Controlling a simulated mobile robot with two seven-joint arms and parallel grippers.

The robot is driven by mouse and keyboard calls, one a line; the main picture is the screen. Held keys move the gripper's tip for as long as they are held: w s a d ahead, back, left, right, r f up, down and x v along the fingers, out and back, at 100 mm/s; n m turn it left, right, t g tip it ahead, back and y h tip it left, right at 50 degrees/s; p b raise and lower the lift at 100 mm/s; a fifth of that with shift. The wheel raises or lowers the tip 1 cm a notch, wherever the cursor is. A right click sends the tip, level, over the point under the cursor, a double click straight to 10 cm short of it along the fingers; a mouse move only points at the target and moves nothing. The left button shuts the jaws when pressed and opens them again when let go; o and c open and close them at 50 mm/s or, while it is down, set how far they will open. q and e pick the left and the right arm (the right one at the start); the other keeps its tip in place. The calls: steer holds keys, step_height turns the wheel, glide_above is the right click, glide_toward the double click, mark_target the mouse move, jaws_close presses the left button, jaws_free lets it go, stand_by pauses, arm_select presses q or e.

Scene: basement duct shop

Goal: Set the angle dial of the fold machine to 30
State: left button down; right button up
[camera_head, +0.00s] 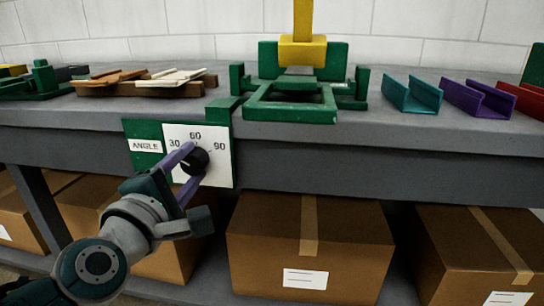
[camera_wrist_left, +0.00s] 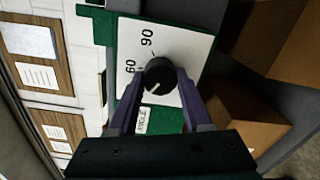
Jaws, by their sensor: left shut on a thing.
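The angle dial is a black knob (camera_head: 197,159) on a white plate (camera_head: 222,171) marked 30, 60 and 90, fixed to the green fold machine (camera_head: 290,113) below the bench edge. My left gripper (camera_head: 189,163) has its purple fingers shut on the knob, one on each side. The left wrist view shows the knob (camera_wrist_left: 160,76) between the fingertips. Its short pale mark points down-left there, toward the side of the ANGLE label (camera_wrist_left: 141,122). The 30 is hidden in that view, so I cannot tell the exact setting. My right gripper is not in view.
The grey bench (camera_head: 380,150) carries wood strips (camera_head: 145,82) at left and teal (camera_head: 411,95) and purple (camera_head: 477,98) channels at right. Cardboard boxes (camera_head: 270,245) stand beneath it. A yellow upright part (camera_head: 302,50) rises from the machine.

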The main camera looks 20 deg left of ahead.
arm_select(q)
steer(key=shift+c, duration=1.7)
jaws_free()
steer(key=shift+s+d, duration=0.15)
steer(key=shift+s, duration=0.35)
steer(key=p+v, duration=0.1)
steer(key=v, duration=0.8)
steer(key=shift+r, duration=0.1)
